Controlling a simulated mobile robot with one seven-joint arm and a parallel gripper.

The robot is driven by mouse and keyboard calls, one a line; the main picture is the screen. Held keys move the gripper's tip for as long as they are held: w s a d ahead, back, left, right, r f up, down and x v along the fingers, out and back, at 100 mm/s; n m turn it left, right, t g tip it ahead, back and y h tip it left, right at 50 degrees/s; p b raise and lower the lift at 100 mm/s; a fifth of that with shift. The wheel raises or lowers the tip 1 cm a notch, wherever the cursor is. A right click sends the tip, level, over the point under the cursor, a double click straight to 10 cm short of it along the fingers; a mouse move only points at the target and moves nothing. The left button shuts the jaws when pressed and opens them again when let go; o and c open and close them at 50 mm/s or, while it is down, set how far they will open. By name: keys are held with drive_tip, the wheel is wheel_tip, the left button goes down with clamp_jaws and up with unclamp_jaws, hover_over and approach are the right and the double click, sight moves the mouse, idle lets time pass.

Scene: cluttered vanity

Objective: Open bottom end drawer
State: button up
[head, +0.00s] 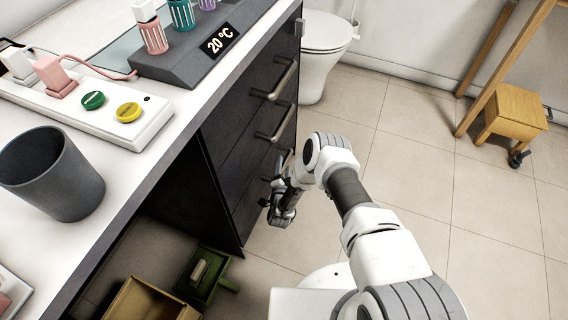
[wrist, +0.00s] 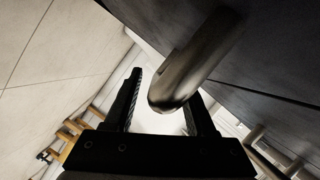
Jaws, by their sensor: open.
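The dark drawer stack (head: 232,130) stands under the white counter, with its drawer fronts flush and shut. Two metal bar handles, an upper one (head: 284,80) and a middle one (head: 276,126), show clearly. A lower handle (head: 286,158) is partly hidden by my arm. My gripper (head: 281,212) is low at the front of the stack, near the bottom drawer. In the wrist view, my gripper (wrist: 164,84) is open, with a rounded metal handle (wrist: 193,66) reaching between its two fingers. I cannot tell whether either finger touches it.
A grey cup (head: 52,175), a power strip (head: 110,112) and a dark bottle stand (head: 200,52) are on the counter. A yellow box (head: 140,300) and a green box (head: 205,285) lie below it. A toilet (head: 322,50) and wooden stool (head: 510,112) stand beyond clear tiled floor.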

idle(0.3)
clamp_jaws()
drive_tip(key=shift+w, duration=0.1)
idle(1.2)
